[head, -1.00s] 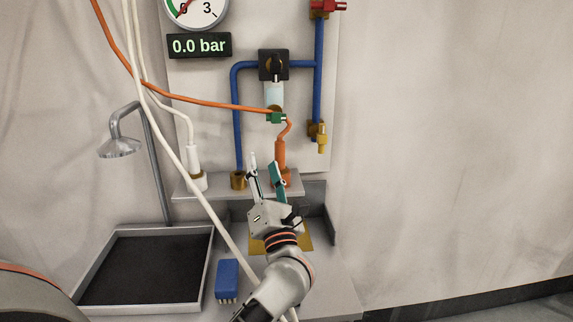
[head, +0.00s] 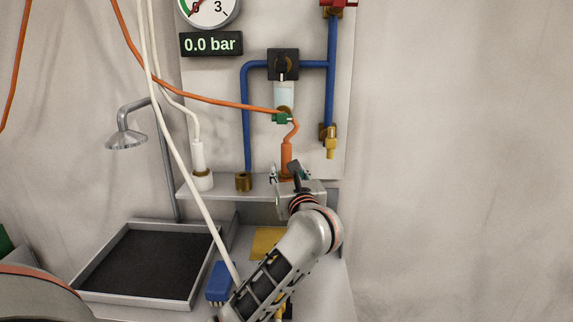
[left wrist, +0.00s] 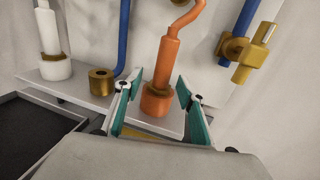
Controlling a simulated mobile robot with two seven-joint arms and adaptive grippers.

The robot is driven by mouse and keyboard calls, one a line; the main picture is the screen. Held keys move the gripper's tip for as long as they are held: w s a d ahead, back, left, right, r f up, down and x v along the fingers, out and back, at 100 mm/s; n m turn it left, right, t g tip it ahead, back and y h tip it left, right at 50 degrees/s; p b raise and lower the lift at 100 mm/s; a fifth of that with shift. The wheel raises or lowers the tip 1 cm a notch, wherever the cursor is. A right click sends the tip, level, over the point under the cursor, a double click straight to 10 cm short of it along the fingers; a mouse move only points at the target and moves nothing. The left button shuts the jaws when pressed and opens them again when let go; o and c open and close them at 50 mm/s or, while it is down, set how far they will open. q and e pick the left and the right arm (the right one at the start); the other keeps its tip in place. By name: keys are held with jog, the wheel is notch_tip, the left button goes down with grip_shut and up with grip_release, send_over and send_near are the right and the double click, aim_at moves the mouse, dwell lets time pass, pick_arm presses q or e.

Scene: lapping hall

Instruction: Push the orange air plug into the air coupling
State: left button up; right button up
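The orange air plug (head: 286,158) stands upright on the wall shelf, its hose rising from its top. In the left wrist view the plug (left wrist: 167,62) sits in an orange holder (left wrist: 157,97). My left gripper (head: 287,175) is open at the plug's lower end. In the left wrist view the left gripper (left wrist: 158,84) has one finger on each side of the plug, with gaps visible. An empty brass socket (head: 243,182), seemingly the air coupling, stands left of the plug; it also shows in the left wrist view (left wrist: 102,81). My right gripper is out of view.
A white plug (head: 199,160) stands at the shelf's left, its pale hose crossing before the bench. A blue pipe (head: 246,120) runs close behind the socket. A brass fitting (head: 330,145) hangs at right. A dark tray (head: 125,298) and blue brush (head: 219,281) lie below.

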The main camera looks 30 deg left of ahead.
aim_at(287, 173)
pick_arm(q)
jog(key=x, duration=0.3)
jog(key=shift+w+a+r, duration=0.1)
jog(key=shift+w+r, duration=0.05)
jog(key=shift+w, duration=0.2)
jog(key=shift+w+a, duration=0.3)
grip_shut()
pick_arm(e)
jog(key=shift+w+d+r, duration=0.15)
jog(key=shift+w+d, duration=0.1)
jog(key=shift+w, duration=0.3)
pick_arm(q)
jog(key=shift+r, duration=0.1)
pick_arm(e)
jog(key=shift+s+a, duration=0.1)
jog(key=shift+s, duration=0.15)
